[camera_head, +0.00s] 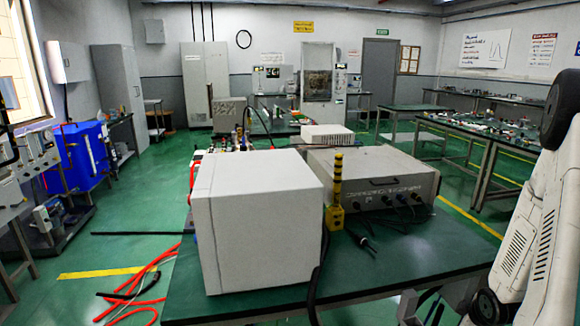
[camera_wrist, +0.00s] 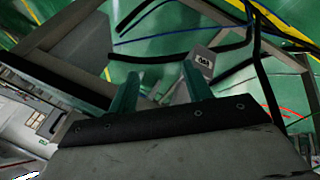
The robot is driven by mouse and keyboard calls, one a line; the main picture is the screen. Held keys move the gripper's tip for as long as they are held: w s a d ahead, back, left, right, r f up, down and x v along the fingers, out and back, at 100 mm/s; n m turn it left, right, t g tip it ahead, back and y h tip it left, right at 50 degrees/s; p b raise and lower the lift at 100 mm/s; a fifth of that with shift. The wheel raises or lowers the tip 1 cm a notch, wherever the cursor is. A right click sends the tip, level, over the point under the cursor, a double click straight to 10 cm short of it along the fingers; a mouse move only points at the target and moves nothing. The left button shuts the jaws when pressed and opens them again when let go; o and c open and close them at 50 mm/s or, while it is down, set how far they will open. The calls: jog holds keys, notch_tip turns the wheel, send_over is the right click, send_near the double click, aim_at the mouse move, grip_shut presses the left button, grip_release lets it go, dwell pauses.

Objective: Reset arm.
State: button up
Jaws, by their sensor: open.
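My gripper (camera_wrist: 161,84) shows in the wrist view. Its two dark green fingers stand apart with nothing between them, so it is open and empty. Beyond the fingers are a green floor, black and blue cables and a grey box-like part. In the head view my white arm (camera_head: 535,215) runs down the right edge, beside the green-topped table (camera_head: 400,262). I cannot clearly make out the gripper in that view.
On the table are a white box (camera_head: 258,222), a yellow post-like device (camera_head: 335,205) and a large beige instrument (camera_head: 373,172) with cables. Orange hoses (camera_head: 140,300) lie on the floor at left. A workbench (camera_head: 480,135) stands behind at right. The table's front right is mostly clear.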

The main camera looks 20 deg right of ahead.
jog(key=s+a+r+m+g+y, duration=0.1)
jog(key=s+a+r, duration=0.3)
jog(key=a+r, duration=0.7)
jog(key=s+a+r+m+g, duration=0.1)
jog(key=s+a+r+m, duration=0.2)
jog(key=a+r, duration=0.9)
jog(key=s+a+r+m+g+y, duration=0.1)
jog(key=s+a+r+m+g, duration=0.1)
jog(key=s+a+r, duration=0.5)
jog(key=a+r, duration=0.4)
jog(key=shift+a+r+y, duration=0.15)
jog(key=shift+r+y, duration=0.15)
jog(key=shift+r, duration=0.1)
jog(key=shift+s, duration=0.1)
jog(key=shift+c, duration=0.3)
